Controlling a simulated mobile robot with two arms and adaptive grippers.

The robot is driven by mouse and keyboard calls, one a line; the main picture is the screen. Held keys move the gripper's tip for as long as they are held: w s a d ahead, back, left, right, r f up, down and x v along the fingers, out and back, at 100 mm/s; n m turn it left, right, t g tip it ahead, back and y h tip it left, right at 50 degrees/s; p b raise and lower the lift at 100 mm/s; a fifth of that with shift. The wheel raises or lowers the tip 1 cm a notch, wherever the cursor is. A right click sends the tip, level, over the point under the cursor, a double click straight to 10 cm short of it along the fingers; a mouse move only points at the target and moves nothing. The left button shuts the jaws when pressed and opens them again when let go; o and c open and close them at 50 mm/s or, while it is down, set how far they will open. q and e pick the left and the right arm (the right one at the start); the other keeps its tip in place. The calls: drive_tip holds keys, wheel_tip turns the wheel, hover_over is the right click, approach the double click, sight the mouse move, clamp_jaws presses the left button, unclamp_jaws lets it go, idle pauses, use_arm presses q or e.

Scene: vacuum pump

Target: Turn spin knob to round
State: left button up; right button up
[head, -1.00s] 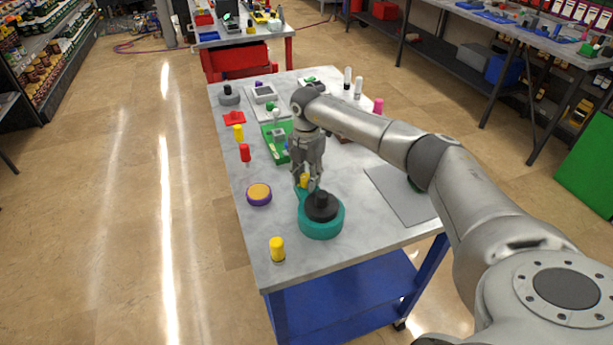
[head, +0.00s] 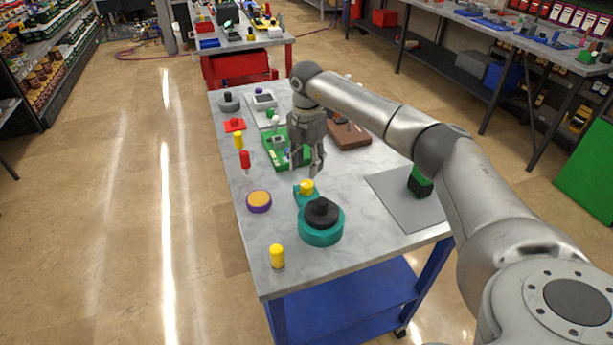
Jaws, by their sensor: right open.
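The vacuum pump (head: 321,233) stands near the front of the table. It has a round teal body with a black stepped top (head: 322,212). A yellow knob (head: 307,187) sits on a small teal extension at its back left. The knob's exact turn angle is too small to read. My right gripper (head: 307,169) points down just above and behind the yellow knob. Its fingers are spread and empty, apart from the knob. My left gripper is not in view.
A purple-and-yellow round piece (head: 259,201) lies left of the pump, and a yellow cylinder (head: 277,256) stands at the front left. A green board (head: 288,154) and a brown block (head: 348,136) lie behind. A grey mat (head: 401,204) carries a green-black object (head: 420,182).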

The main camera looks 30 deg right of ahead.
sight(307, 184)
drive_tip(key=shift+r, duration=2.4)
drive_tip(key=shift+o, duration=1.3)
drive_tip(key=shift+f, duration=0.2)
drive_tip(key=n, duration=0.1)
drive_tip(key=s+f+n+t+b, duration=0.1)
drive_tip(key=n, duration=0.1)
drive_tip(key=f+n+b, duration=0.1)
drive_tip(key=shift+s+a+t, duration=0.15)
drive_tip(key=shift+s+t, duration=0.15)
drive_tip(key=shift+s, duration=0.05)
drive_tip(key=f+n+t, duration=0.1)
drive_tip(key=f+n, duration=0.1)
drive_tip(key=f, duration=0.1)
drive_tip(key=f+n+t, duration=0.1)
drive_tip(key=f+n, duration=0.1)
drive_tip(key=f, duration=0.1)
drive_tip(key=w+f+n+t+p, duration=0.1)
drive_tip(key=f+n, duration=0.2)
drive_tip(key=shift+w+f+h, duration=0.1)
drive_tip(key=shift+h, duration=0.3)
